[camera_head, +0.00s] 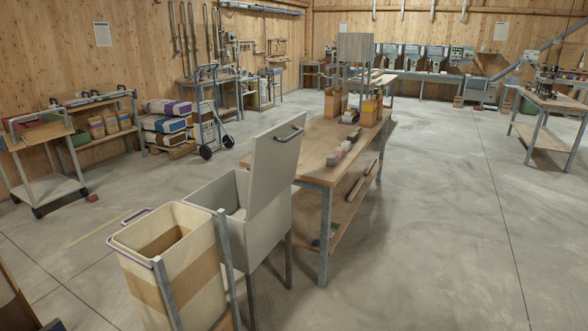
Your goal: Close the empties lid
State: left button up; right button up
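A grey metal bin (262,240) on legs stands in the lower middle of the head view, at the near left end of the workbench. Its lid (276,170) stands open, raised and tilted up on the bin's right side. A dark bar handle (290,133) sits near the lid's top edge. I can see part of the bin's pale inside; its floor is hidden. No label shows which container is the empties one. Neither of my grippers is in view.
An open tan sack (190,293) in a metal frame stands next to the bin, on its left. A wooden workbench (313,165) with boxes is behind it. A cart (50,190) and a blue hand truck (210,105) stand left.

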aim_at(274, 153)
jog(key=i+l+u, duration=0.15)
jog(key=u, duration=0.4)
jog(key=i+l+u, duration=0.5)
jog(key=l, duration=0.2)
jog(key=i+l+u, duration=0.1)
jog(key=l+u, duration=0.15)
jog(key=l, duration=0.15)
